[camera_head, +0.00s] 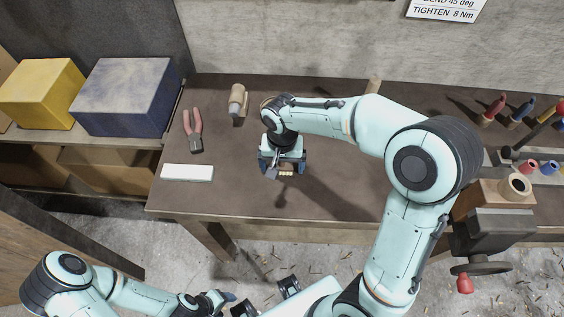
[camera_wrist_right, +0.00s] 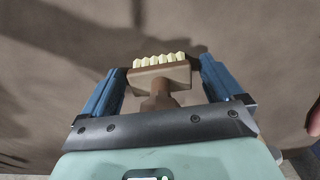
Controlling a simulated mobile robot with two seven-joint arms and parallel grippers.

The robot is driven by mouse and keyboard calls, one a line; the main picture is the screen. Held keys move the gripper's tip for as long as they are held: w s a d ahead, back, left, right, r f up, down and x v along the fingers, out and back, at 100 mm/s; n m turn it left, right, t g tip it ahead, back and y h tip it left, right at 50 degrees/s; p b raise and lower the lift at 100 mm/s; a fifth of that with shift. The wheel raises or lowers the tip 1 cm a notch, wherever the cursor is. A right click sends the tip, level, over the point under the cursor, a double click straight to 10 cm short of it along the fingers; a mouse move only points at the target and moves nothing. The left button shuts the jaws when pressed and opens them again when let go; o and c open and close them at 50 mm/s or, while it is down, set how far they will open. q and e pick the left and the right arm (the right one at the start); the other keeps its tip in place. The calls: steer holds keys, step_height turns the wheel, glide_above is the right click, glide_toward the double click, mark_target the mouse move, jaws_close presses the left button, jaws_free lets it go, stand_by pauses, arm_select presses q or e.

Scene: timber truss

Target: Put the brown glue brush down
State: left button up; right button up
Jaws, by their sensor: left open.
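The brown glue brush (camera_wrist_right: 160,80) has a brown head with a row of pale bristle tufts and a handle running back toward the palm. My right gripper (camera_wrist_right: 163,72) is shut on it, with blue fingers on both sides of the head. In the head view the right gripper (camera_head: 284,168) is over the brown workbench, and the pale bristles of the brush (camera_head: 286,173) show below the fingers. Shadows lie on the bench near it; any gap below the brush is hard to judge. My left gripper (camera_head: 222,300) is open and empty, low at the bottom, off the bench.
On the brown bench (camera_head: 240,190) lie red-handled pliers (camera_head: 194,130), a white block (camera_head: 187,172) and a tan bottle-like item (camera_head: 237,101). A vise (camera_head: 492,228) and several coloured-handled tools stand at the right. Bare bench surrounds the right gripper. Yellow (camera_head: 42,93) and blue (camera_head: 125,97) boxes stand left.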

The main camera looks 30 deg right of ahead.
steer(key=shift+r, duration=0.25)
step_height(320, 180, up, 11)
steer(key=shift+w+r+p, duration=0.1)
steer(key=shift+r+p, duration=0.1)
steer(key=shift+p, duration=0.7)
steer(key=shift+r, duration=0.3)
arm_select(q)
steer(key=shift+w+r, duration=0.75)
steer(key=shift+r, duration=0.35)
